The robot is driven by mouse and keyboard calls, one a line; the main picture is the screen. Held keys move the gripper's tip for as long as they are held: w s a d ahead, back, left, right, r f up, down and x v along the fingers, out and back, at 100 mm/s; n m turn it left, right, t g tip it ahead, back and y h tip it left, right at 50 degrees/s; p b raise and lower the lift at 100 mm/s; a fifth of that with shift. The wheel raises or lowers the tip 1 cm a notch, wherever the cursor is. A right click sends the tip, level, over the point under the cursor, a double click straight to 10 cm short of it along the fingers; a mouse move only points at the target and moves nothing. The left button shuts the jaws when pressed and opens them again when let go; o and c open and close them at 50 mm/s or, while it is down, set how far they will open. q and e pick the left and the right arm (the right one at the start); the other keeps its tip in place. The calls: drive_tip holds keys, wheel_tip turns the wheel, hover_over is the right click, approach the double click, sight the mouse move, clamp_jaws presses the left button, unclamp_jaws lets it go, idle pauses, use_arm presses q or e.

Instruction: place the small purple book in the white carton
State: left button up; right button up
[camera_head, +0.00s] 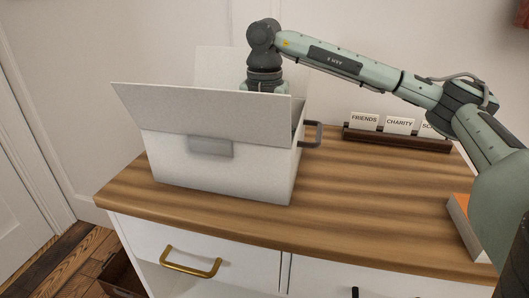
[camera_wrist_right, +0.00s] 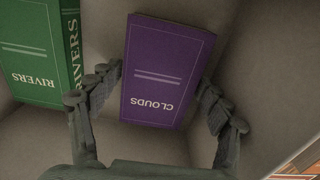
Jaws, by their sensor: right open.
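The white carton (camera_head: 225,172) stands open on the wooden top, its near flap folded outward. My right arm reaches over and down into it, so the gripper is hidden by the carton in the head view. In the wrist view my right gripper (camera_wrist_right: 160,83) is open, with one finger on each side of the small purple book (camera_wrist_right: 164,72), marked CLOUDS. The book appears to be inside the carton against its pale interior (camera_wrist_right: 270,75). I cannot tell whether it touches the fingers or the carton bottom. My left gripper is not in view.
A green book (camera_wrist_right: 32,55) marked RIVERS is left of the purple one in the carton. A dark rack with cards (camera_head: 390,140) reading FRIENDS and CHARITY stands at the back. An orange-topped object (camera_head: 462,222) is at the right edge. The wooden top (camera_head: 370,205) between is clear.

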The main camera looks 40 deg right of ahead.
drive_tip(key=shift+r, duration=0.5)
wheel_tip(320, 180, up, 7)
drive_tip(key=shift+r+p, duration=0.1)
drive_tip(key=shift+p, duration=0.3)
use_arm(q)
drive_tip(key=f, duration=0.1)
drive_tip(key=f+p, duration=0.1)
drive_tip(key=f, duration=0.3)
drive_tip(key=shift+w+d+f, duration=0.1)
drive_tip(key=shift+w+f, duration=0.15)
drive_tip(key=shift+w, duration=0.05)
use_arm(e)
wheel_tip(320, 180, up, 4)
